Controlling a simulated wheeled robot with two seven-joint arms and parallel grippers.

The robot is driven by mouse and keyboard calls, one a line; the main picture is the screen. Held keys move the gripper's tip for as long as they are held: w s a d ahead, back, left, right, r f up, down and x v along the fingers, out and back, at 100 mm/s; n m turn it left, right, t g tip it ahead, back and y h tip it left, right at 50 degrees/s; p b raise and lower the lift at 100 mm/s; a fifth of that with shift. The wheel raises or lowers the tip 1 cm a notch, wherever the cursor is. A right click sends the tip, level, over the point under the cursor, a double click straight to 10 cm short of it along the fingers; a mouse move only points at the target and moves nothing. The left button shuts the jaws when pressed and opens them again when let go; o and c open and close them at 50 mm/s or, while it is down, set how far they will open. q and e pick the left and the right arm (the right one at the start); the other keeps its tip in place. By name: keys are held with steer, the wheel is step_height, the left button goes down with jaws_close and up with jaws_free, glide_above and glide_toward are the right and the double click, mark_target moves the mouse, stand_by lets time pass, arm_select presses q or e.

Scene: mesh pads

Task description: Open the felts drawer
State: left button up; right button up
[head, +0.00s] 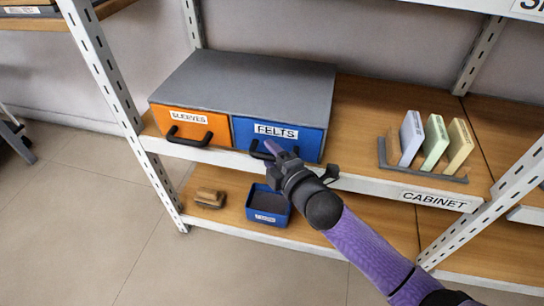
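The felts drawer (305,138) has a blue front with a white label reading FELTS. It sits flush in the right half of a grey cabinet box (255,83) on the shelf. Its black handle (257,151) shows at the left; the rest is hidden behind my gripper. My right gripper (270,150) is in front of the drawer at the handle. Whether its fingers are around the handle, and whether they are open or shut, I cannot tell. My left gripper is not in view.
An orange SLEEVES drawer (178,122) with a black handle sits left of it. Coloured slabs (437,139) stand in a grey rack (425,174) at the right. Below are a blue bin (267,218) and a brown block (209,198). White perforated posts (113,75) frame the shelf.

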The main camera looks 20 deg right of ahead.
jaws_close()
stand_by(0.9)
stand_by(0.4)
